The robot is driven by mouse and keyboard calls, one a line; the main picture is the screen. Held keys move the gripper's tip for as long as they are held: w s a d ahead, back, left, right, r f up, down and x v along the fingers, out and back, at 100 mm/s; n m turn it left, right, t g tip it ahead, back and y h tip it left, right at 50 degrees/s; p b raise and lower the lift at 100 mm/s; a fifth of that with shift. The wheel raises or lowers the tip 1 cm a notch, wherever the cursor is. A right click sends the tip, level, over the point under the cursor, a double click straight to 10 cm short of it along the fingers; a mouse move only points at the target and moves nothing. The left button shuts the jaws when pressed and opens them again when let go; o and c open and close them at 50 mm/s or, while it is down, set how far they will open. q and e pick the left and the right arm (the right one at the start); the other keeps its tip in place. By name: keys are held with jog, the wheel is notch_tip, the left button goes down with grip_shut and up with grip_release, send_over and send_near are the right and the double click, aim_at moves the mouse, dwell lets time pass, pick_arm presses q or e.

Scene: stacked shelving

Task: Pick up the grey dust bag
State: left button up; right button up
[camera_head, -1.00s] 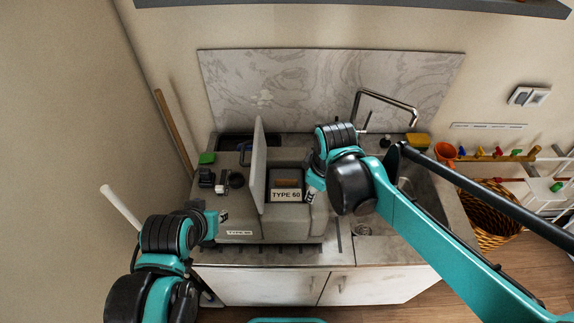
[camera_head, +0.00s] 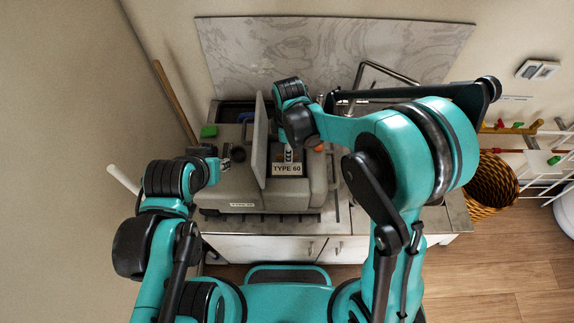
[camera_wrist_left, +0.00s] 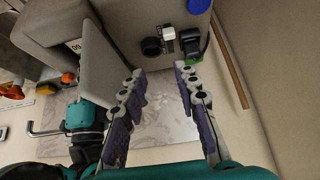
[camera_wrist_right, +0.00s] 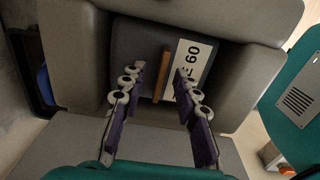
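The grey dust bag (camera_wrist_right: 140,42), with a white TYPE 60 label and a brown strip, sits inside the open compartment of a grey machine (camera_wrist_right: 70,40) in the right wrist view. Its label also shows in the head view (camera_head: 287,169). My right gripper (camera_wrist_right: 159,72) is open over the bag, with the brown strip between its fingertips; contact cannot be told. My left gripper (camera_wrist_left: 163,77) is open and empty above the machine's left part, left of its upright lid (camera_head: 260,140). My right arm partly hides the compartment in the head view.
The machine stands on a counter with a marble backsplash (camera_head: 330,45). Small black parts and a green block (camera_head: 209,131) lie at its left. A wicker basket (camera_head: 490,185) and a white rack are at the right.

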jog(key=shift+s+f, duration=0.1)
jog(key=shift+f, duration=0.25)
grip_shut()
jog(key=shift+r, duration=0.1)
